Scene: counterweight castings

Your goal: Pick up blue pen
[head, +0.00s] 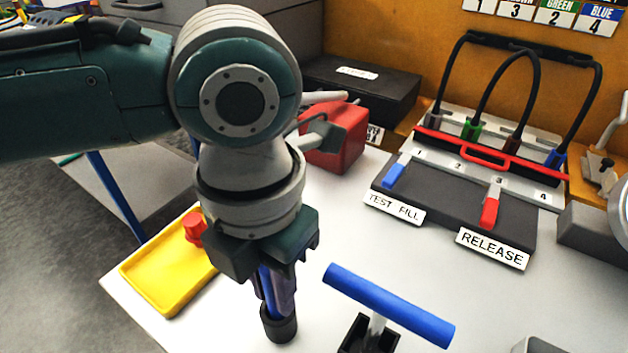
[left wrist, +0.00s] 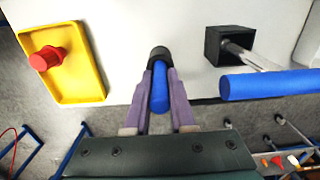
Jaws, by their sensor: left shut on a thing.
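The blue pen (head: 265,282) stands upright between the fingers of my left gripper (head: 277,300). The left wrist view also shows the blue pen (left wrist: 160,90) between the two purple-grey fingers of the left gripper (left wrist: 160,75). The gripper is shut on it. The pen's lower end is at a small round black holder (head: 280,325), which also shows in the left wrist view (left wrist: 159,52). I cannot tell whether the tip is inside it or just in front of it. My right gripper is in neither view.
A blue T-handle (head: 390,305) stands in a black block right of the gripper. A yellow tray (head: 160,285) with a red knob (head: 194,228) lies to the left. Behind are a red box (head: 338,140) and a black lever panel (head: 440,205). White tabletop between them is clear.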

